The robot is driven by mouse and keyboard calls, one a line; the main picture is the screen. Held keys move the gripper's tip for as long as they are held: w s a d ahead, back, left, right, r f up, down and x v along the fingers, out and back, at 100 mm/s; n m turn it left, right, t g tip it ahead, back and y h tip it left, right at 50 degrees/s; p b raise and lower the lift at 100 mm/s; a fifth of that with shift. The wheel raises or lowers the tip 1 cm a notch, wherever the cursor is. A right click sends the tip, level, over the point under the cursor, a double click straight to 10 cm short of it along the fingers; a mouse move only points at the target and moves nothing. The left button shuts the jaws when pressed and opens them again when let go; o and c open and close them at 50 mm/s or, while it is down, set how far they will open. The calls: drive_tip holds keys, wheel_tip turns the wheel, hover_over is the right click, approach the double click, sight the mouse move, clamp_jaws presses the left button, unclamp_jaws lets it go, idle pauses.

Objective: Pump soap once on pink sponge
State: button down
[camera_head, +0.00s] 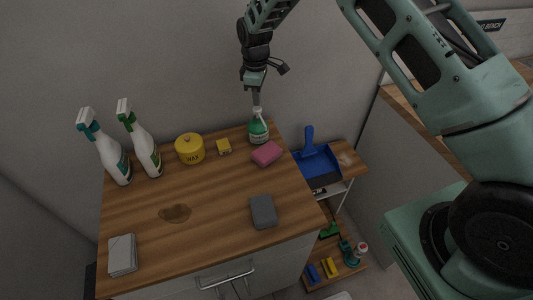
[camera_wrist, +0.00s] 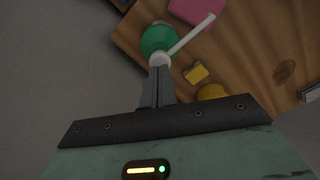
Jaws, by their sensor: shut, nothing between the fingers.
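A green soap bottle with a white pump top (camera_head: 259,131) stands near the back right corner of the wooden counter. The pink sponge (camera_head: 267,154) lies on the counter just in front of it. My gripper (camera_head: 256,101) is shut and empty, pointing down directly over the pump head. In the wrist view, the closed fingertips (camera_wrist: 160,72) are at the white pump head of the soap bottle (camera_wrist: 158,39); I cannot tell whether they touch it. The white nozzle reaches out toward the pink sponge (camera_wrist: 197,10).
A small yellow sponge (camera_head: 224,147) and a yellow wax tin (camera_head: 189,148) stand left of the bottle. Two spray bottles (camera_head: 115,159) are at the back left. A grey block (camera_head: 263,212) and a stain (camera_head: 175,213) are nearer the front. A blue dustpan (camera_head: 318,163) lies beyond the right edge.

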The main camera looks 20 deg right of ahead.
sight(257, 108)
drive_tip(key=shift+f, duration=0.1)
drive_tip(key=shift+f+b, duration=1.1)
drive_tip(key=shift+f, duration=0.4)
drive_tip(key=shift+r, duration=0.15)
drive_tip(key=shift+r+p, duration=0.85)
drive_tip(key=shift+r, duration=0.5)
drive_tip(key=shift+r, duration=0.15)
wheel_tip(257, 108, up, 6)
drive_tip(key=p, duration=0.3)
